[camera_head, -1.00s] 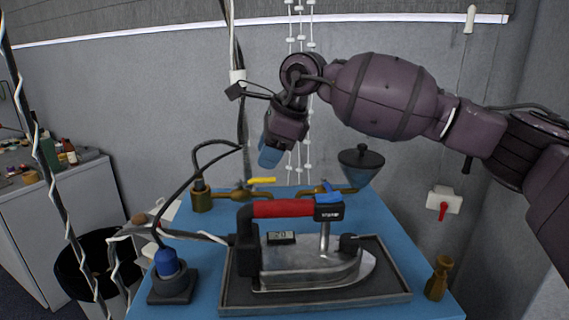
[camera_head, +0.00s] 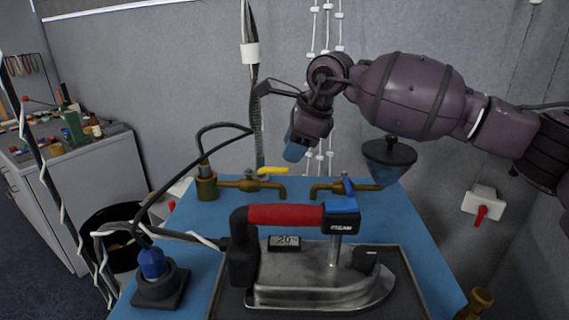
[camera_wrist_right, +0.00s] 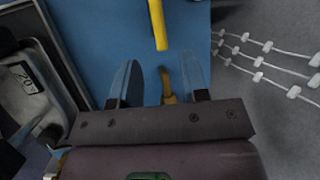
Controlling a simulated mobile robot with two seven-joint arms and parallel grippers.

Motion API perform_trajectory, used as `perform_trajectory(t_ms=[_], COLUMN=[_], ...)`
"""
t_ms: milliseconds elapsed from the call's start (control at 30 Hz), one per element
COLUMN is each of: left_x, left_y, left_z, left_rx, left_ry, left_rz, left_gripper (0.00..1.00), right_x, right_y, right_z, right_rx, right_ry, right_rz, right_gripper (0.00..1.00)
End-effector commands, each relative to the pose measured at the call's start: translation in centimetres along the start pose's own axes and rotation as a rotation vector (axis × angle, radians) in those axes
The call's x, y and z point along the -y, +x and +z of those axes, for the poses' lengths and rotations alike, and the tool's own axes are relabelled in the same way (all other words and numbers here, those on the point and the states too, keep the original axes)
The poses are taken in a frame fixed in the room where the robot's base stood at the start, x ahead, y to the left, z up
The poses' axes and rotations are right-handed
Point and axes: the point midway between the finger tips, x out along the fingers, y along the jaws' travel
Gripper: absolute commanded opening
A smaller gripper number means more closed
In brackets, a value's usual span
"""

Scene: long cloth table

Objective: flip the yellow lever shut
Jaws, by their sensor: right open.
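The yellow lever (camera_head: 272,170) sits on top of a brass valve (camera_head: 250,185) at the back of the blue table, its handle pointing right along the pipe. In the right wrist view the yellow lever (camera_wrist_right: 157,24) lies ahead of my fingers, roughly in line with the gap between them. My right gripper (camera_head: 294,152) hangs above and to the right of the lever, pointing down. Its two bluish fingers (camera_wrist_right: 159,80) are apart with nothing held, and part of the brass pipe (camera_wrist_right: 167,84) shows between them. My left gripper is not in view.
A second brass valve with a blue lever (camera_head: 347,186) stands right of the yellow one. An iron with a red handle (camera_head: 285,215) sits on a tray in front. A dark funnel (camera_head: 389,152) is at the right. Cables run at left.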

Motion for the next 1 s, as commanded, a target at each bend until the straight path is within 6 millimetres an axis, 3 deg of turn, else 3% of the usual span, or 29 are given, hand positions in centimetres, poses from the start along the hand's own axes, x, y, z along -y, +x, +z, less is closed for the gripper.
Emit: perform_trajectory(t_ms=[100, 300, 767, 1000], left_x=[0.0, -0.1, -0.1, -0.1], left_y=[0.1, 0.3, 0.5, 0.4], left_z=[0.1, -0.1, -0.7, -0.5], left_rx=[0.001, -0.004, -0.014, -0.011], left_ry=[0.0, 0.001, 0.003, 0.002], left_rz=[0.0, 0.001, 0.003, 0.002], left_gripper=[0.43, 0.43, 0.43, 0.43], right_x=[0.0, 0.0, 0.0, 0.0], right_y=[2.2, 4.5, 5.4, 5.4], right_z=[0.0, 0.0, 0.0, 0.0], right_rx=[0.0, 0.001, 0.0, 0.0], right_ry=[0.001, 0.0, -0.001, -0.001], right_rz=[0.002, 0.001, 0.0, 0.0], right_gripper=[0.41, 0.41, 0.41, 0.04])
